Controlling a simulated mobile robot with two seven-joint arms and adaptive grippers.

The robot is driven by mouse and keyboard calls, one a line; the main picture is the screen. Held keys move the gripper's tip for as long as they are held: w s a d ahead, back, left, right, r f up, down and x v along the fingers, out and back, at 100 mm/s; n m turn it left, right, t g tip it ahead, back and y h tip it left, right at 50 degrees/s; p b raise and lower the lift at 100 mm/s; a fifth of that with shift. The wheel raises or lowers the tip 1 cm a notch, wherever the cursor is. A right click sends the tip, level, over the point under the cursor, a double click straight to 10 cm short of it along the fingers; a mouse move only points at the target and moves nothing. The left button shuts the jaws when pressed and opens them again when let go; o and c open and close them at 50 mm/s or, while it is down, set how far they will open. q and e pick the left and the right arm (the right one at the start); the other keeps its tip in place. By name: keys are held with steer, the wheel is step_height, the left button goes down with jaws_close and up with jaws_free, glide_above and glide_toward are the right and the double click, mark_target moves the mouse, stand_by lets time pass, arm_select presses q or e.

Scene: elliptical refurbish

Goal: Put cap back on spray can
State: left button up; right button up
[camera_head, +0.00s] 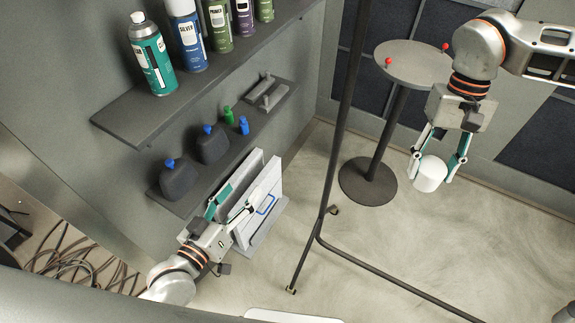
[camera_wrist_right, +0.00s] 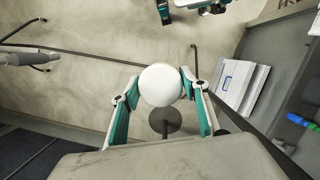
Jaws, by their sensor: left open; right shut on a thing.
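My right gripper (camera_head: 437,160) is shut on a white cap (camera_head: 430,177), a short rounded cylinder held in the air at the right. In the right wrist view the cap (camera_wrist_right: 160,85) sits between the two teal fingers. A teal spray can (camera_head: 154,62) stands upright at the left end of the upper shelf. A small nozzle shows on its top, with no cap over it. My left gripper (camera_head: 231,204) is open and empty, low in front of the white folders, well below the can.
Several other spray cans, including a blue one (camera_head: 186,38), stand along the upper shelf (camera_head: 130,125). Dark bottles (camera_head: 178,180) stand on the lower shelf.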

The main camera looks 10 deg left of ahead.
arm_select(q)
steer(key=s+a+f+m+g+y, duration=0.1)
steer(key=s+f, duration=0.3)
steer(key=f, duration=0.4)
steer(key=s+a+f+m+g+y, duration=0.1)
steer(key=s+f+m+g, duration=0.3)
steer(key=f, duration=0.4)
steer(key=shift+s+a+y, duration=0.15)
steer(key=shift+a+y, duration=0.25)
steer(key=shift+a, duration=0.45)
steer(key=shift+o, duration=0.6)
